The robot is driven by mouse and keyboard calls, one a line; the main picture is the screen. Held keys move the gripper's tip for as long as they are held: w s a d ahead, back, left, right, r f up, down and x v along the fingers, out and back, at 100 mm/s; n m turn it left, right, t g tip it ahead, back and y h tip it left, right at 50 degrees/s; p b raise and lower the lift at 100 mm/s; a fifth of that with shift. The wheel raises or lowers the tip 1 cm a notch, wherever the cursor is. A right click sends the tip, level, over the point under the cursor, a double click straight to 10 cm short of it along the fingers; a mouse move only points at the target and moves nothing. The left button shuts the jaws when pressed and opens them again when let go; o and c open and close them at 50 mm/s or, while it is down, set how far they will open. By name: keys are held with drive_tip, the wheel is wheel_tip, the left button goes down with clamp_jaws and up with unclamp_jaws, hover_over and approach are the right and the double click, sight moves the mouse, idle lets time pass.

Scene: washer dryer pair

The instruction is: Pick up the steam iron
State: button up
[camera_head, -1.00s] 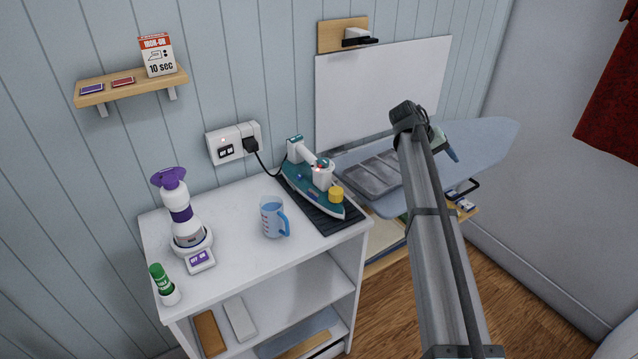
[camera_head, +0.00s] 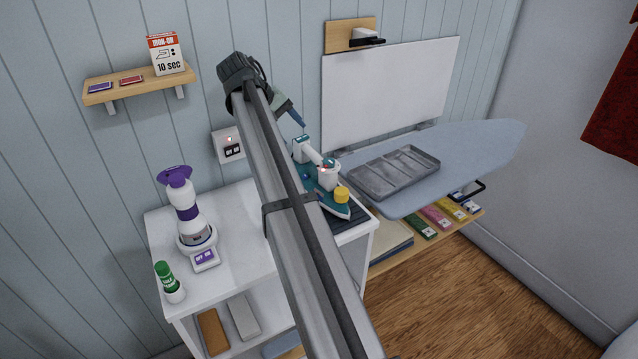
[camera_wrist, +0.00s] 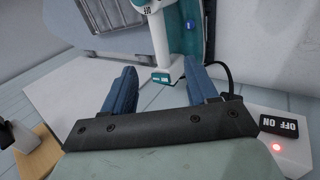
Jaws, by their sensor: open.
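The steam iron (camera_head: 330,187), teal and white with a yellow cap, rests on a dark ribbed mat (camera_head: 350,219) at the right end of the white cabinet top. My arm crosses in front and hides part of the iron's left side. My gripper (camera_head: 300,122) is up by the wall, just above and left of the iron's handle end. In the wrist view my gripper (camera_wrist: 162,88) is open, with its two blue fingers apart and nothing between them. The iron's white and teal handle end (camera_wrist: 162,75) shows just beyond the fingertips.
A wall socket (camera_head: 228,146) with an OFF/ON switch is left of my arm. A purple and white device (camera_head: 186,213) and a green-capped glue stick (camera_head: 169,282) stand on the cabinet's left. A grey tray (camera_head: 395,174) lies on the ironing board (camera_head: 480,150) at right.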

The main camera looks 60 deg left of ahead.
sight(313, 155)
drive_tip(key=x, duration=0.8)
drive_tip(key=shift+w+f, duration=0.1)
drive_tip(key=shift+f, duration=0.1)
drive_tip(key=shift+d+x, duration=0.15)
drive_tip(key=shift+x, duration=1.2)
drive_tip(key=shift+d+x, duration=0.15)
drive_tip(key=shift+x, duration=1.15)
drive_tip(key=shift+c, duration=0.3)
drive_tip(key=shift+r, duration=0.1)
clamp_jaws()
